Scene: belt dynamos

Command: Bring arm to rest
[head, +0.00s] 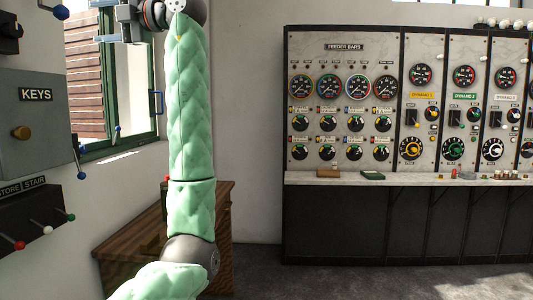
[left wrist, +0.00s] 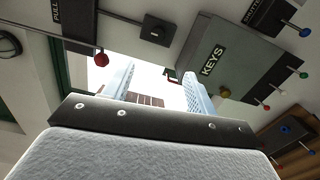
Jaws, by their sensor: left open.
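My left arm, in green padded sleeves (head: 190,100), rises from the bottom of the head view to the top, left of centre. Its wrist bends left at the top, where my left gripper (head: 118,20) shows beside the open window and is partly cut off by the picture's edge. In the left wrist view the two pale blue fingers of my left gripper (left wrist: 158,90) stand well apart with nothing between them. My right arm and right gripper are not in view.
A grey KEYS box (head: 35,120) and a lever panel (head: 35,215) are on the left wall. The green-framed window (head: 128,85) stands open. A wooden cabinet (head: 222,215) is behind my arm. A switchboard (head: 345,105) with dials and a marble ledge (head: 410,180) fills the right.

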